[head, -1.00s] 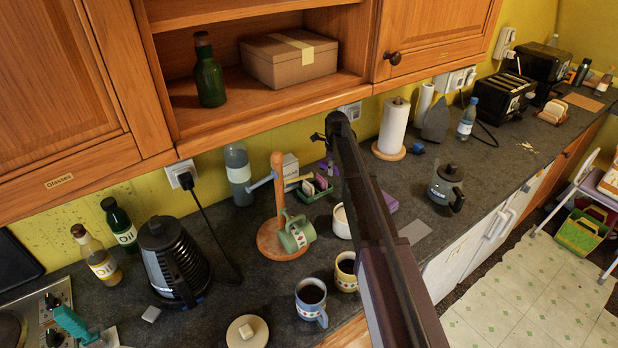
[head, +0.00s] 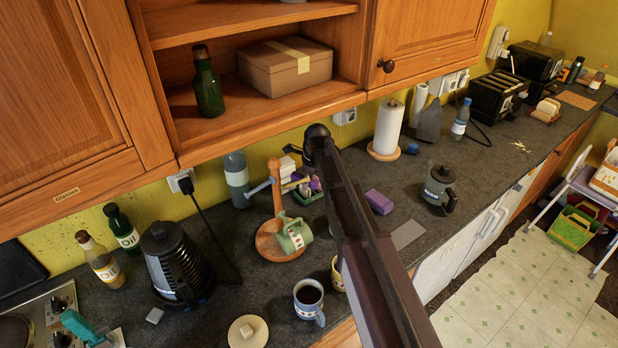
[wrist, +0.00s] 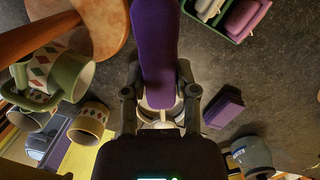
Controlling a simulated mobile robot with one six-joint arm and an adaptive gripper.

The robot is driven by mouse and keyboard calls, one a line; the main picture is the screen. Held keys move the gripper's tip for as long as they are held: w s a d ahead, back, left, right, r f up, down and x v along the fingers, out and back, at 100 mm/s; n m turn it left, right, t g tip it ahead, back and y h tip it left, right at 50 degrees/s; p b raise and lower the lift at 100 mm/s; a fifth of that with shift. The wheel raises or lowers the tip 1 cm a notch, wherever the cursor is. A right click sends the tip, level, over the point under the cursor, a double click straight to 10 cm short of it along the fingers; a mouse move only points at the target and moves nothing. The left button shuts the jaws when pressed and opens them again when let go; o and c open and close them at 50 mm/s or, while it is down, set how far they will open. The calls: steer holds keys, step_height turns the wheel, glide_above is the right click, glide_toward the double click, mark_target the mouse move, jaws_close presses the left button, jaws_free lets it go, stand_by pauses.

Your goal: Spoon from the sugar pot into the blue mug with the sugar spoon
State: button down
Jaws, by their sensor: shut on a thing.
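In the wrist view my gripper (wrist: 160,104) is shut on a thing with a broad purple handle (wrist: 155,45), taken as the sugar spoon. Its lower end is hidden by my gripper. A white round pot (wrist: 153,126), likely the sugar pot, shows partly behind my fingers; whether the spoon is inside it cannot be told. The blue mug (head: 308,311) stands upright with dark contents on the counter in the head view, left of my arm. It also shows partly at the left edge of the wrist view (wrist: 38,145). My arm hides my gripper and the pot in the head view.
A patterned cream mug (wrist: 91,119) stands close to the blue mug. A green mug (head: 294,237) hangs on a wooden mug tree (head: 275,190). A round cream lid-like piece (head: 247,333) lies at the front.

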mark_target(309, 187)
steer(key=shift+s+a+r, duration=0.1)
steer(key=shift+s+a, duration=0.1)
steer(key=shift+s, duration=0.05)
stand_by(0.3)
steer(key=f+b, duration=0.3)
steer(key=shift+s+d+f+y+b, duration=0.15)
steer(key=shift+d+f+y+b, duration=0.05)
steer(key=shift+f+y+b, duration=0.1)
steer(key=shift+s+d+r+t+y+p, duration=0.1)
steer(key=shift+d+r+t+y+p, duration=0.15)
steer(key=shift+r+y, duration=0.2)
steer(key=shift+s+d+r+t+y+p, duration=0.1)
steer(key=shift+r+t+y, duration=0.15)
steer(key=shift+r+y, duration=0.15)
steer(key=shift+d+r+y, duration=0.1)
steer(key=shift+r+y, duration=0.25)
steer(key=shift+r, duration=0.05)
